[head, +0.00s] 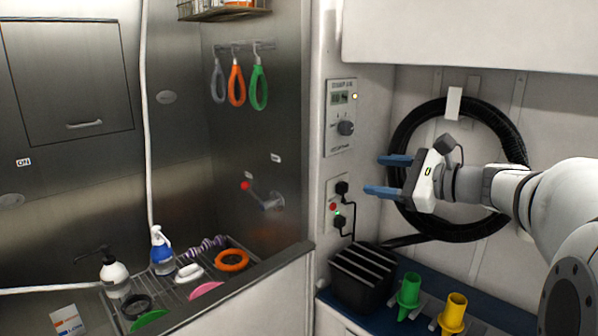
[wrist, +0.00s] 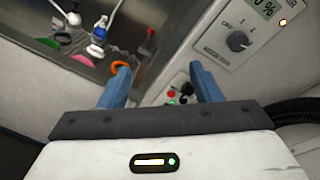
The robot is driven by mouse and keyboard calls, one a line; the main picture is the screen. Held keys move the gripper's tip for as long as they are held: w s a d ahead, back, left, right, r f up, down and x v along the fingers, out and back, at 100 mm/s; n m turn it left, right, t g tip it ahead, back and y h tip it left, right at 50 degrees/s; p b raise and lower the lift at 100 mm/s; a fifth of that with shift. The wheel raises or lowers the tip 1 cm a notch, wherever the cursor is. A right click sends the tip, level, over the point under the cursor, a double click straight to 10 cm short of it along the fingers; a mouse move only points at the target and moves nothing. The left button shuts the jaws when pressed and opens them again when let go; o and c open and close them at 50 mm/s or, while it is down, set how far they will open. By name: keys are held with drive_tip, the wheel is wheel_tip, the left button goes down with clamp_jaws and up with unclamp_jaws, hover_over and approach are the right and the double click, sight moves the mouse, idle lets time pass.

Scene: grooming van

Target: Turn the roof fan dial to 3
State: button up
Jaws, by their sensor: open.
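A light wall panel (head: 341,92) on the narrow wall strip has a small display, an amber light and a round dark dial (head: 345,128). The wrist view shows this dial (wrist: 238,41) at the upper right, with small marks around it. I cannot read its label or setting clearly, nor tell whether it belongs to the roof fan. My gripper (head: 379,175) is open and empty, with blue fingers pointing left. In the head view it appears lower and to the right of the dial, apart from it. In the wrist view its fingers (wrist: 159,68) point toward the sink area.
A socket plate (head: 338,203) with black plugs and a cord is below the panel. A coiled black hose (head: 404,130) hangs behind my gripper. A black slotted box (head: 362,278), green nozzle (head: 409,291) and yellow nozzle (head: 453,312) stand below. A steel tub with a tap (head: 268,200) is left.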

drive_tip(key=s+a+f+n+g+h+p, duration=0.1)
drive_tip(key=s+a+f+n+g+h, duration=0.25)
drive_tip(key=s+f+n, duration=0.4)
drive_tip(key=s+a+f+n+g+h+p, duration=0.15)
drive_tip(key=s+f+n+g+h, duration=0.3)
drive_tip(key=s+f, duration=0.6)
drive_tip(key=s+d+f+n+h, duration=0.3)
drive_tip(key=s+f+n+h, duration=0.1)
drive_tip(key=s+n, duration=0.2)
drive_tip(key=shift+s+d+f+n, duration=0.15)
drive_tip(key=shift+s+d+n, duration=0.15)
drive_tip(key=shift+n, duration=0.5)
